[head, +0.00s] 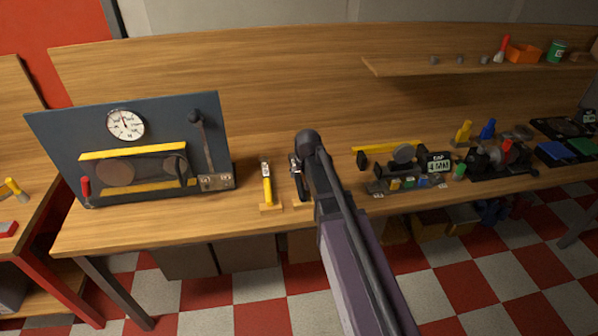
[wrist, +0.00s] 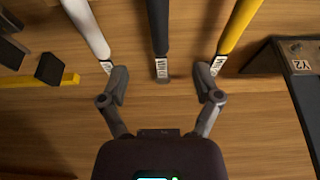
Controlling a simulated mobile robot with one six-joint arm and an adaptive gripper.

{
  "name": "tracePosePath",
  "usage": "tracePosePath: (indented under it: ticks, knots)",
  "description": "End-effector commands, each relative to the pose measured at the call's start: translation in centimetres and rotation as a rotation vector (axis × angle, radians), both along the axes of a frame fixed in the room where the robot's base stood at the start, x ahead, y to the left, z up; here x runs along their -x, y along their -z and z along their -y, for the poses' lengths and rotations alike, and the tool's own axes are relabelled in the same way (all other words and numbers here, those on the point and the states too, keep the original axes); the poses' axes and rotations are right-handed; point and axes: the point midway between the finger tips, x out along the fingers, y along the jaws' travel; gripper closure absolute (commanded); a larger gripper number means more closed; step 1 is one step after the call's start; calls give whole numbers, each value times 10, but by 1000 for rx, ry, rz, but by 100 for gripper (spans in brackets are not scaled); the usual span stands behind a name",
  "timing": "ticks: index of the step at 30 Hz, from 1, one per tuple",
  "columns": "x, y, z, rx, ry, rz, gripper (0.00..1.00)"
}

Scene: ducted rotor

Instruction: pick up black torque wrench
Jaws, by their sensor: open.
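The black torque wrench (wrist: 158,28) lies in the middle of the wrist view, its tagged end pointing toward my gripper. My gripper (wrist: 161,78) is open and empty. Its two fingers are spread to either side of the line of the black wrench, with the tagged end between them. I cannot tell how far above the wrench they are. A white wrench (wrist: 88,30) lies on one side and a yellow wrench (wrist: 238,35) on the other, their tagged ends close to the fingertips. In the head view the yellow wrench (head: 268,190) shows left of my arm, which mostly hides the others.
A dark gauge panel (head: 70,130) stands to the left on the wooden bench (head: 170,225). Several small parts and a "GAP 4 MM" sign (head: 438,163) stand right of my arm. A shelf (head: 460,70) runs above the bench at the right.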

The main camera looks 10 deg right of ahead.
Motion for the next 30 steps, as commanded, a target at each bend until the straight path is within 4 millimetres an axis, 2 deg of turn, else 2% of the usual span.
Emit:
tracePosePath:
  ticks: [1, 5, 20, 30]
  knots:
    - [-13, -6, 0, 0, 0, 16, 18]
    - [-25, -10, 0, 0, 0, 41, 18]
    - [-27, -6, -1, 0, -1, 44, 18]
    - [-36, 17, -2, 0, -2, 44, 18]
